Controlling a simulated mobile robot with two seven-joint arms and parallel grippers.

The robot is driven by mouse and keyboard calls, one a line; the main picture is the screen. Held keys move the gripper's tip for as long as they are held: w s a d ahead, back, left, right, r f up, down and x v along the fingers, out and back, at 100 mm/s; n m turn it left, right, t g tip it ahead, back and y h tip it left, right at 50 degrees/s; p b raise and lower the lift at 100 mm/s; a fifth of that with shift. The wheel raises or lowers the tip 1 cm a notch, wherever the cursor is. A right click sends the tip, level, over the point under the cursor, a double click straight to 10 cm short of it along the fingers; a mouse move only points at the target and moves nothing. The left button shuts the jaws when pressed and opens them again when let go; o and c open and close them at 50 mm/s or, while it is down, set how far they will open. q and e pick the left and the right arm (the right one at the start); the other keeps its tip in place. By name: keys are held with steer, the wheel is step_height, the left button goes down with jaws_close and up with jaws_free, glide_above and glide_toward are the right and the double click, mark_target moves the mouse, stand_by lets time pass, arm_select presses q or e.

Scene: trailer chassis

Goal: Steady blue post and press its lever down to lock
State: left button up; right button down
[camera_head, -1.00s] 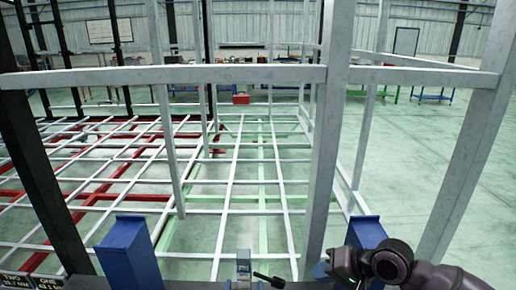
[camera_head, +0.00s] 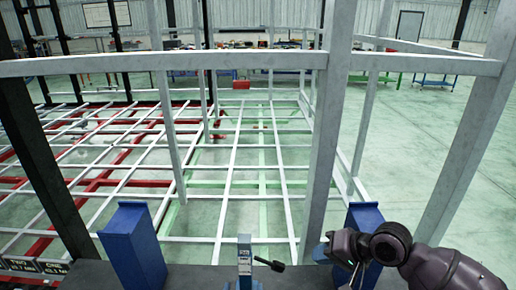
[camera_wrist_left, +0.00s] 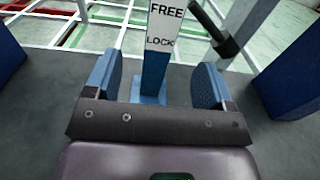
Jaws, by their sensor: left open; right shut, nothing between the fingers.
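The blue post (camera_head: 245,270) stands upright at the bottom middle of the head view. In the left wrist view the post (camera_wrist_left: 155,85) carries a white plate reading FREE above LOCK. Its black-gripped lever (camera_head: 270,264) sticks out to the right; in the left wrist view the lever (camera_wrist_left: 226,44) is beside the FREE end. My left gripper (camera_wrist_left: 156,70) is open, with one blue finger on each side of the post; contact cannot be told. My right gripper (camera_head: 328,254) is shut and empty, to the right of the lever and apart from it.
Two larger blue blocks stand on the dark bench, one left (camera_head: 133,245) and one right (camera_head: 364,222). A grey upright (camera_head: 326,150) rises behind the bench near my right gripper. Dark bench surface (camera_head: 195,275) is clear between the left block and the post.

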arm_select(q)
steer(key=o, duration=0.4)
steer(key=shift+o, duration=0.2)
steer(key=shift+s, duration=0.15)
steer(key=s, duration=1.1)
steer(key=shift+s+a, duration=0.15)
steer(key=shift+s, duration=0.25)
steer(key=shift+s, duration=0.15)
